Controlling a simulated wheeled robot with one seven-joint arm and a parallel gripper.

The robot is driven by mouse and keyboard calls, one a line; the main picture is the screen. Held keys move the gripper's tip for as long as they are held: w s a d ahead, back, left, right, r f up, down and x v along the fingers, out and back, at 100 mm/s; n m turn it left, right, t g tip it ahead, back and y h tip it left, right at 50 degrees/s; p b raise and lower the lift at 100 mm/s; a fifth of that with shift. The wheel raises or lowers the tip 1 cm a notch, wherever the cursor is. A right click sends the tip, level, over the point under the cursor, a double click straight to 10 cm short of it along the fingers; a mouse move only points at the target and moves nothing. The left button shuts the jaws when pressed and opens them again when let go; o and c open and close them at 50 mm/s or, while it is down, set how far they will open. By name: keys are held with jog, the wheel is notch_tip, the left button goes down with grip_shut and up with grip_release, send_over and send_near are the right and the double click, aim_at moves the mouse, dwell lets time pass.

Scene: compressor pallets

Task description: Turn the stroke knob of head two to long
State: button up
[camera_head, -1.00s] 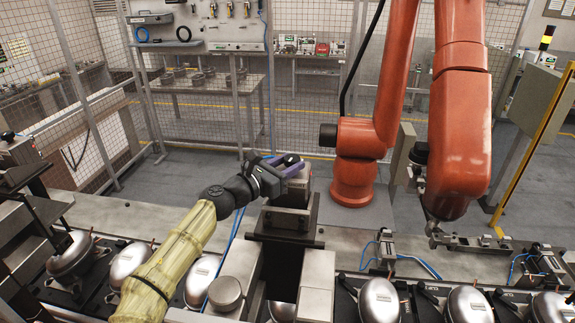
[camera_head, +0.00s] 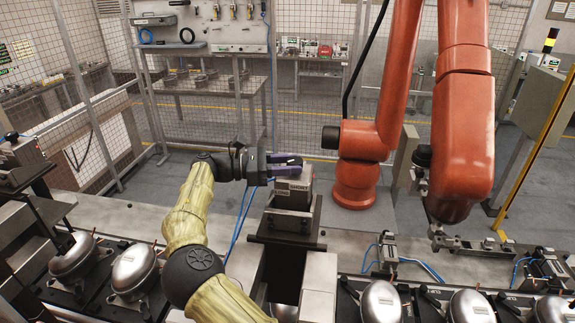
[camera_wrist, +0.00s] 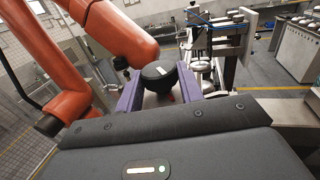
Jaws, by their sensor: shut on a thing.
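The black round stroke knob (camera_wrist: 160,74) with a white pointer mark shows in the wrist view between my two purple fingers. My gripper (camera_head: 290,164) reaches in from the left at the top of the block, and its fingers are closed on the knob. It also fills the lower part of the wrist view (camera_wrist: 160,90). In the head view the fingers hide most or all of the knob. I cannot read which word the pointer faces.
A large orange robot arm (camera_head: 462,130) stands close on the right. Several silver compressors (camera_head: 135,270) sit on black pallets along the front line. Blue hoses run beside the stand. A mesh fence and a workbench (camera_head: 205,85) are behind.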

aim_at(289, 160)
jog(key=shift+w+f+m+g, duration=0.15)
jog(key=shift+m+g, duration=0.55)
jog(key=shift+g, duration=0.4)
jog(key=o, duration=1)
notch_tip(289, 160, up, 9)
jog(key=shift+r+b, duration=0.2)
jog(key=shift+b, duration=0.65)
jog(key=shift+r, duration=0.35)
